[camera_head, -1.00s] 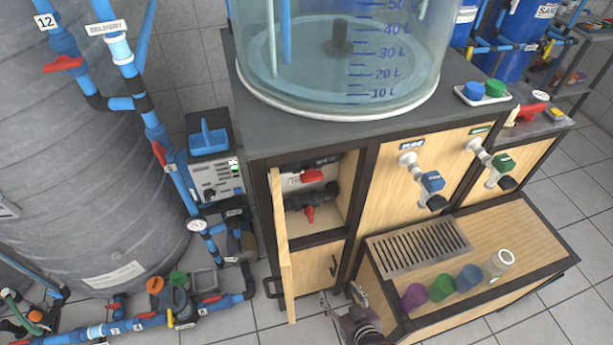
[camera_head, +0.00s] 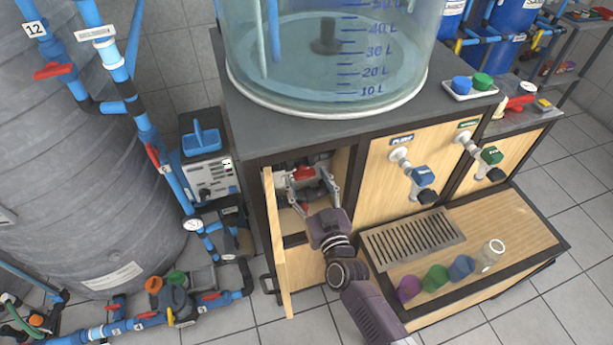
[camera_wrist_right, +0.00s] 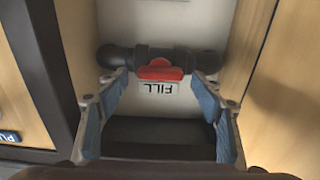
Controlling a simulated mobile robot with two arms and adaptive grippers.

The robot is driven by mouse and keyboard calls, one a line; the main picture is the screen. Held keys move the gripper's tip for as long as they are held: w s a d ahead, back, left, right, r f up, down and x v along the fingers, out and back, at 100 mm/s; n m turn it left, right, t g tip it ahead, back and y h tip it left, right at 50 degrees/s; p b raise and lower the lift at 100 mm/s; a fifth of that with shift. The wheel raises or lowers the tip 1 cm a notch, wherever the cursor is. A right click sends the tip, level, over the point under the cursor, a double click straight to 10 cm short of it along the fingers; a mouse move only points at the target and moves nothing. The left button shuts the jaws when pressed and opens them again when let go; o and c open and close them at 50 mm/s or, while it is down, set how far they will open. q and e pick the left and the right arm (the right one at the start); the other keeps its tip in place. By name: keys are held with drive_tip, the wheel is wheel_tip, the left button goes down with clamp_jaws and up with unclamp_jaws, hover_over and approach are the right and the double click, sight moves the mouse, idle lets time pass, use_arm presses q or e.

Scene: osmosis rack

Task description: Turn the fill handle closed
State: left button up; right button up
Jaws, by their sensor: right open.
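The red fill handle (camera_wrist_right: 160,71) sits on a dark horizontal pipe (camera_wrist_right: 120,58) inside the open cabinet, above a label reading FILL (camera_wrist_right: 158,88), which appears upside down in the right wrist view. In the head view the handle (camera_head: 304,174) shows at the upper part of the cabinet opening. My right gripper (camera_head: 307,192) reaches into the cabinet with its fingers spread wide around the handle's area. In the right wrist view its blue-padded fingers (camera_wrist_right: 160,88) stand left and right of the handle, apart from it. A second, lower valve is mostly hidden by my gripper. My left gripper is not in view.
The cabinet door (camera_head: 276,240) stands open left of my right arm. A drip grate (camera_head: 412,236) and several coloured cups lie on the low bench at right. A large clear tank (camera_head: 330,100) stands on the cabinet top.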

drive_tip(key=shift+w+a, duration=0.15)
drive_tip(key=shift+w, duration=0.3)
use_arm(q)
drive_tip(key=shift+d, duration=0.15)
use_arm(e)
drive_tip(key=shift+w, duration=0.1)
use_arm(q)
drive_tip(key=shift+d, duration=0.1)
use_arm(e)
drive_tip(key=c, duration=1.2)
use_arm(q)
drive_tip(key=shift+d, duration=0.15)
use_arm(e)
drive_tip(key=shift+o, duration=0.2)
